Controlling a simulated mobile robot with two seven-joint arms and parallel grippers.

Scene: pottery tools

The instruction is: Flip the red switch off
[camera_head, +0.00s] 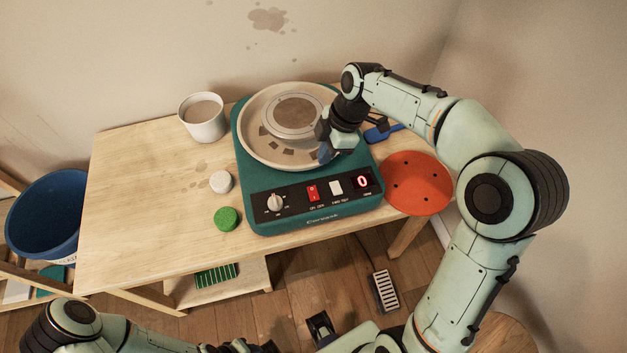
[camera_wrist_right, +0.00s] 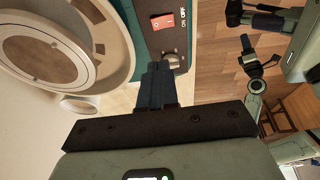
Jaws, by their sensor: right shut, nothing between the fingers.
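The red switch (camera_head: 313,193) is on the dark front panel of a teal pottery wheel (camera_head: 248,170), between a round knob (camera_head: 274,203) and a white switch (camera_head: 336,187). It also shows in the right wrist view (camera_wrist_right: 162,21), beside ON and OFF lettering. I cannot tell which side is pressed. A display (camera_head: 362,182) glows red with a 0. My right gripper (camera_head: 325,146) is shut and empty over the wheel's pan edge, behind the red switch and apart from it.
The wheel's round pan (camera_head: 255,148) stands behind the panel. A white cup (camera_head: 203,117), a green disc (camera_head: 228,218), a pale disc (camera_head: 221,182) and an orange disc (camera_head: 417,183) are around the wheel. The table's (camera_head: 130,200) left part is clear. A blue bucket (camera_head: 45,215) stands left.

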